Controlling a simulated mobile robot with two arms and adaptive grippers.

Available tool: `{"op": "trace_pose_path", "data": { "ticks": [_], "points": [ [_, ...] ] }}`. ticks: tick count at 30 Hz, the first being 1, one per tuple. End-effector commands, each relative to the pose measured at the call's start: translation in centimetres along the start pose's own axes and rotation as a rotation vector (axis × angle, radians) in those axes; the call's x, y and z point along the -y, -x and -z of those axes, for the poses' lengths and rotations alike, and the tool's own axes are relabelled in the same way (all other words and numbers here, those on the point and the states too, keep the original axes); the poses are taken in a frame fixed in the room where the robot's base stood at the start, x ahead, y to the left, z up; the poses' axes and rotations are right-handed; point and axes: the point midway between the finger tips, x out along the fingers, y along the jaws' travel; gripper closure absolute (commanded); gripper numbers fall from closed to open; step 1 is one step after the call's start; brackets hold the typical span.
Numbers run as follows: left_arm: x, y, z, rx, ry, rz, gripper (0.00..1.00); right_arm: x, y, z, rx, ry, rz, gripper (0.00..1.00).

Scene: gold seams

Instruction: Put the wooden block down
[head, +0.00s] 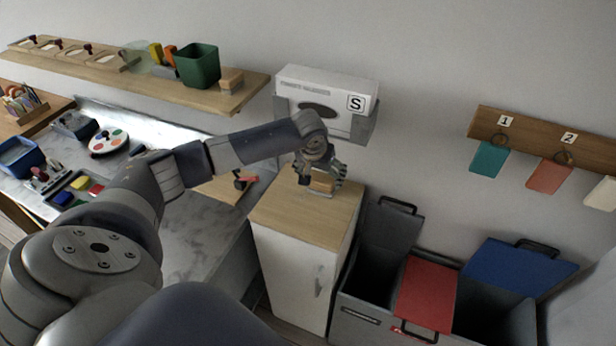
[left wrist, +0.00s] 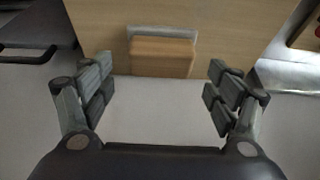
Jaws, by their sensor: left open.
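The wooden block (head: 322,185) is on the light wood top of the white cabinet (head: 275,212), partly hidden by my left gripper (head: 319,183). In the left wrist view the block (left wrist: 162,57) lies near the edge of the wood top (left wrist: 225,40), with a pale strip along its far side. My left gripper (left wrist: 161,88) is open there, its fingers wide apart on either side of the block and not touching it. My right gripper is not in view.
A white box marked S (head: 318,92) hangs on the wall behind the cabinet. A shelf (head: 140,82) holds a green bin (head: 198,65) and another small wooden block (head: 231,80). Grey bins with red (head: 427,293) and blue (head: 520,268) lids stand right of the cabinet.

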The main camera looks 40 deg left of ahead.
Motion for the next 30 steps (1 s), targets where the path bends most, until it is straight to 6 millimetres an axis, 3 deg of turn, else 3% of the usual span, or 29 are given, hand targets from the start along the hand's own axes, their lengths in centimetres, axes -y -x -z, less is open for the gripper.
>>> {"op": "trace_pose_path", "data": {
  "ticks": [1,18,24,30],
  "points": [
    [0.1,0.9,0.0,-0.003,-0.001,0.000,0.18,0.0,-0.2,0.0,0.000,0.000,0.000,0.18],
    [0.1,4.2,-9.0,0.001,-0.004,0.002,0.18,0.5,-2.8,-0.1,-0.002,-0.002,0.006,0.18],
    [0.0,5.1,-10.7,0.000,-0.001,0.001,0.18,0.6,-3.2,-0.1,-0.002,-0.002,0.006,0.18],
    [0.0,5.4,-11.1,0.000,0.000,0.001,0.18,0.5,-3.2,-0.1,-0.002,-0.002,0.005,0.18]
  ]
}}
